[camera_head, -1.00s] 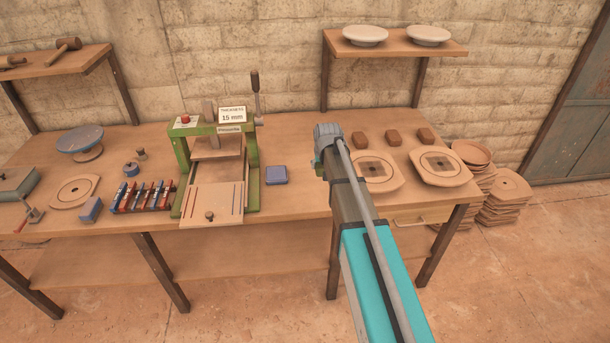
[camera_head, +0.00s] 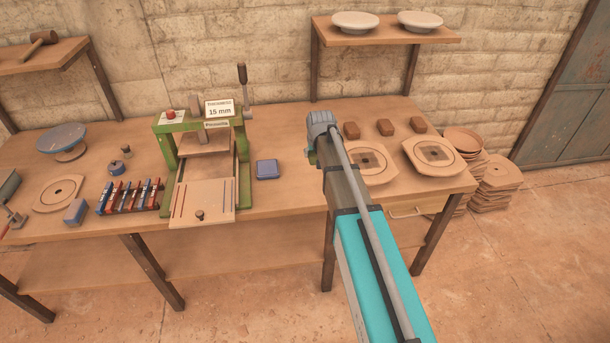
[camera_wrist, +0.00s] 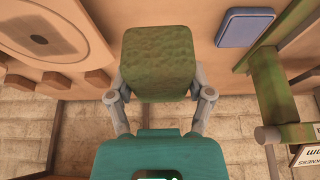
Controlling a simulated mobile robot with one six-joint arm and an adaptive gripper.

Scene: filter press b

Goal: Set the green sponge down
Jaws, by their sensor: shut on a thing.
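The green sponge (camera_wrist: 158,65) is a mottled, rounded block in the middle of the wrist view. My gripper (camera_wrist: 160,88) has one grey finger on each side of it and is shut on it. Behind the sponge is bare brown tabletop, but I cannot tell how far the sponge is above it. In the head view my arm's end is over the table, just left of the nearer plate (camera_head: 372,163). The arm hides most of the gripper and sponge there; only a bit of green shows beside it.
The green press (camera_head: 245,180) and a blue block (camera_head: 267,169) stand left of my arm. Several brown blocks (camera_head: 385,127) lie behind the plates. Another plate (camera_head: 434,156) is at the right. A shelf with two white bowls (camera_head: 355,22) hangs above. Bare tabletop lies between the blue block and my arm.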

